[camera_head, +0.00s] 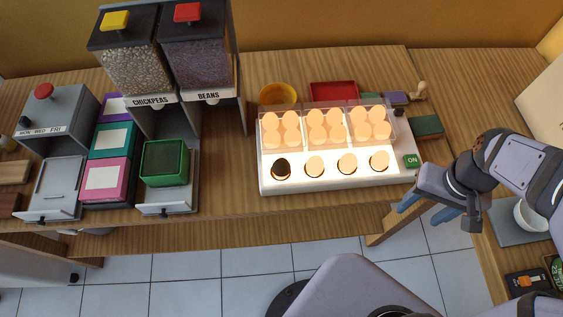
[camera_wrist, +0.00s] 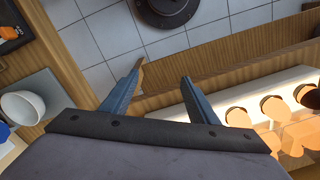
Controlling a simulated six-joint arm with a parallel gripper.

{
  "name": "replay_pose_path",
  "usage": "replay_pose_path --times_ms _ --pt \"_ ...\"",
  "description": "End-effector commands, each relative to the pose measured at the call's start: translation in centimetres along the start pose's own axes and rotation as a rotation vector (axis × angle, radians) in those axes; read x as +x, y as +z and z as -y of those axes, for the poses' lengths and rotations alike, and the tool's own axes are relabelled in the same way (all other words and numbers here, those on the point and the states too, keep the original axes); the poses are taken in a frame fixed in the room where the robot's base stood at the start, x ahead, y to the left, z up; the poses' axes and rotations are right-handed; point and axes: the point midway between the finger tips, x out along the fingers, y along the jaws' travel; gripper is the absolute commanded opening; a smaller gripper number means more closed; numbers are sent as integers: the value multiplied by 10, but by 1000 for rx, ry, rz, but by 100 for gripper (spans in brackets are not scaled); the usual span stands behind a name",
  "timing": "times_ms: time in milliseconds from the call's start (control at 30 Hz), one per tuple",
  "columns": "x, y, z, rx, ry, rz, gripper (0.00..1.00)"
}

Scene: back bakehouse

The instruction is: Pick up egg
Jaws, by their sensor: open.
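Several pale orange eggs (camera_head: 331,124) sit in a clear tray (camera_head: 262,128) on the back part of a white lit box (camera_head: 300,181). In its front row are a dark egg (camera_head: 281,168) at the left and 3 glowing pale egg shapes (camera_head: 347,164) beside it. The dark egg (camera_wrist: 309,96) and the glowing shapes (camera_wrist: 274,106) also show at the right of the wrist view. My gripper (camera_head: 426,208) is open and empty, to the right of the box and near the counter's front edge. Its blue fingers (camera_wrist: 160,80) are apart in the wrist view, with nothing between them.
The chickpea (camera_head: 133,66) and bean (camera_head: 200,60) dispensers stand left of the box. A green container (camera_head: 165,163) is below them. A white bowl (camera_head: 529,217) is at the right.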

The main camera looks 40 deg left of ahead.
Motion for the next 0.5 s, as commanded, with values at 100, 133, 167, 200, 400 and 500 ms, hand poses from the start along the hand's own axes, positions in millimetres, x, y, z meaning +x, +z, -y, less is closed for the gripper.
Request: replay_pose_path --times_ms 100,133,167,200,400,500 --pt "-24 -32 58 -213 -11 27 54" --pt "-29 -38 74 -266 -14 33 54" --pt "-32 -43 90 -320 -16 41 54" --pt "-37 -49 113 -390 -20 50 54" --pt "-52 -49 226 -717 -34 99 54" --pt "-55 -38 270 -839 -39 119 54"
